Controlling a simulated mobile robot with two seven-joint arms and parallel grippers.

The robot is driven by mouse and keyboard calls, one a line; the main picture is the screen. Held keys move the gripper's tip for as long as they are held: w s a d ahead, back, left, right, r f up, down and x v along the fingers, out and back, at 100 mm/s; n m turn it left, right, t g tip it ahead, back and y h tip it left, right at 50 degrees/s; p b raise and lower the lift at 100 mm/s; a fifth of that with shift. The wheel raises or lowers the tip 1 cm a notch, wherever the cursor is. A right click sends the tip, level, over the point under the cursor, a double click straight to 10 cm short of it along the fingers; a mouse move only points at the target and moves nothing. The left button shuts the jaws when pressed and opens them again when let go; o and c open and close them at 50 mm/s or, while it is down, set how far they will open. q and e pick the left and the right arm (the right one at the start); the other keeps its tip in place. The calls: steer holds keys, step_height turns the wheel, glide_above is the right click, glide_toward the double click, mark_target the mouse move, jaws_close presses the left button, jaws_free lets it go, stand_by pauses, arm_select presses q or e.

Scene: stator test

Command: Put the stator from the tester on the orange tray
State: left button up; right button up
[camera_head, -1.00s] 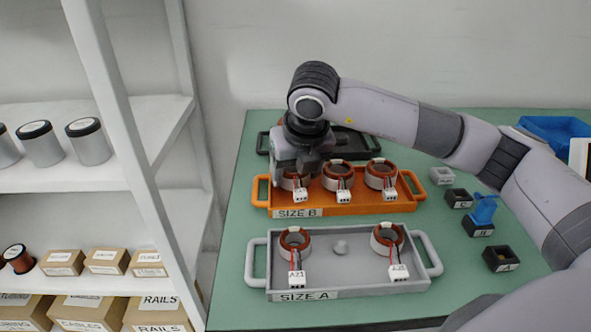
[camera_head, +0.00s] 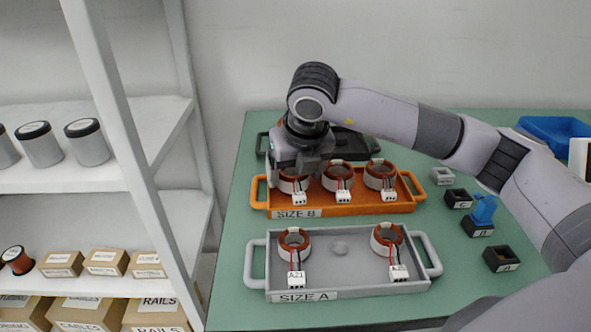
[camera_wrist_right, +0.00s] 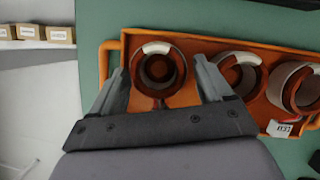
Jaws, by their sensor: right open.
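The orange tray (camera_head: 344,209), labelled SIZE B, lies on the green table and holds three copper-wound stators in a row. The left stator (camera_head: 290,184) is partly hidden under my right gripper (camera_head: 296,168). The middle stator (camera_head: 338,177) and the right stator (camera_head: 380,174) stand clear of the gripper. In the right wrist view, my right gripper (camera_wrist_right: 165,80) is open, with one finger on each side of the left stator (camera_wrist_right: 159,72) at the tray's left end. No tester can be made out. My left gripper is not in view.
A grey tray (camera_head: 340,286), labelled SIZE A, with two stators lies in front. A dark tray (camera_head: 355,146) is behind the orange one. Small bins and a blue part (camera_head: 484,208) stand at right. A white shelf (camera_head: 133,140) is at left.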

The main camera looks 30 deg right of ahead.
steer(key=shift+a+r, duration=0.1)
steer(key=shift+r+p, duration=0.5)
steer(key=shift+r, duration=0.15)
steer(key=shift+r+p, duration=0.9)
steer(key=shift+r, duration=0.85)
steer(key=o, duration=0.3)
steer(key=shift+o, duration=0.2)
steer(key=v, duration=0.7)
